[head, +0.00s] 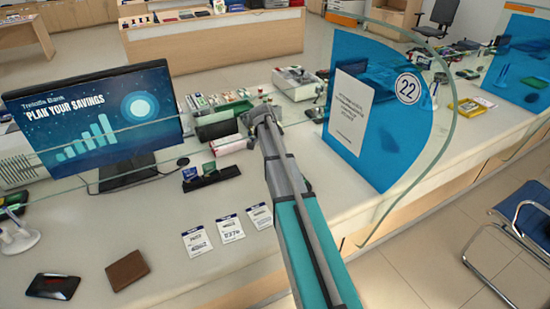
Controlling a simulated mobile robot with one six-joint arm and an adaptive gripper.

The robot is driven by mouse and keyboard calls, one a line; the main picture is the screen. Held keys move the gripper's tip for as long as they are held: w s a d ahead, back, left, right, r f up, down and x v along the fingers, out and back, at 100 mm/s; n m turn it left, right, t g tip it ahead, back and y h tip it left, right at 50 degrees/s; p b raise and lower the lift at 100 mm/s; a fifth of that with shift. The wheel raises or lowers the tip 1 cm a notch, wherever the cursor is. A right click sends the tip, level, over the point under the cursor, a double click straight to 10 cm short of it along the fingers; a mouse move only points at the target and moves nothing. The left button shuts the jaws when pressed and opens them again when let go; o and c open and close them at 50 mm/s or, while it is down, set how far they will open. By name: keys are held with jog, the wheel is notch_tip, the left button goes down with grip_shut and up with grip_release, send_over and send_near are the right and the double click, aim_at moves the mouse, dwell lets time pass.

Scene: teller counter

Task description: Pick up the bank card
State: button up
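Small upright card-like items, a green one (209,168) and a blue-and-white one (189,173), stand at a black holder (215,178) right of the monitor. I cannot tell for sure which thing is the bank card. My gripper (261,113) is at the far end of my arm, over the back part of the counter, beyond and right of the black holder. It is small in view and seen from behind, so its fingers and anything between them are not clear.
A monitor (95,118) stands at left. Three printed slips (230,229), a brown wallet (127,269) and a dark flat item (53,286) lie on the front counter (165,285). A glass screen with a blue panel (395,150) marked 22 rises at right.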

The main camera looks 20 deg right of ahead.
jog(key=shift+d+f, duration=0.1)
jog(key=shift+f, duration=0.15)
dwell(0.4)
grip_shut()
